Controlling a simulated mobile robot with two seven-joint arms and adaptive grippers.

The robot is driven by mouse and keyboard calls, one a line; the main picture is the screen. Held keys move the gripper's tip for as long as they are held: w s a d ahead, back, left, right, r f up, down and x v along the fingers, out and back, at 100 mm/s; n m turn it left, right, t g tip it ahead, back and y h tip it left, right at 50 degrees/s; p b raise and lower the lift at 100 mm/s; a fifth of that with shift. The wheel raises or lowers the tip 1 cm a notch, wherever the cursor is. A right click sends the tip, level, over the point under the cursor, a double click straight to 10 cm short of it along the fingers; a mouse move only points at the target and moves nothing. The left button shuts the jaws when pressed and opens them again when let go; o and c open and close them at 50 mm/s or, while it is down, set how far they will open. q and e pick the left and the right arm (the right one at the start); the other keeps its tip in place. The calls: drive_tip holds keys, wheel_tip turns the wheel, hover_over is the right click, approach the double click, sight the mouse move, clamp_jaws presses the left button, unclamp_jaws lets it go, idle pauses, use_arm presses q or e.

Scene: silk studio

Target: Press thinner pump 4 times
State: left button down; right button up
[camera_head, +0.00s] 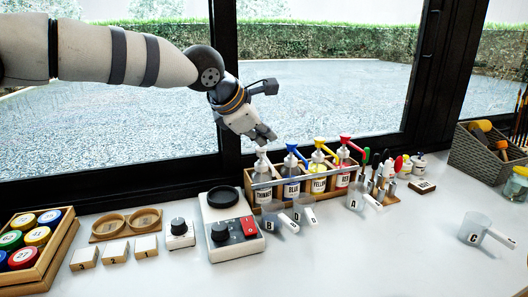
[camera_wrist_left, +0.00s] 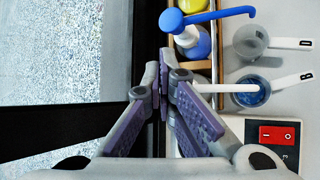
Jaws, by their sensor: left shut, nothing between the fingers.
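The thinner bottle (camera_head: 262,189), with a white label and white pump, stands leftmost in a wooden rack (camera_head: 318,190) by the window. My left gripper (camera_head: 264,140) is shut and empty, pointing down just over the white pump head. In the left wrist view the closed fingers (camera_wrist_left: 163,82) hide most of that pump head. The white spout (camera_wrist_left: 222,88) sticks out beside them, over cup B (camera_wrist_left: 250,94), which has blue in its bottom. I cannot tell whether the fingers touch the pump. My right gripper is out of view.
Blue, yellow and red pump bottles follow to the right in the rack; the blue pump (camera_wrist_left: 188,22) is close to my fingers. Cup D (camera_head: 305,214) stands beside cup B. A scale (camera_head: 228,243) with a red switch is at the front left. Cup C (camera_head: 473,228) stands at the right.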

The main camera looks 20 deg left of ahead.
sight(263, 148)
use_arm(q)
drive_tip(key=shift+r, duration=0.8)
wheel_tip(263, 148, up, 6)
idle(1.7)
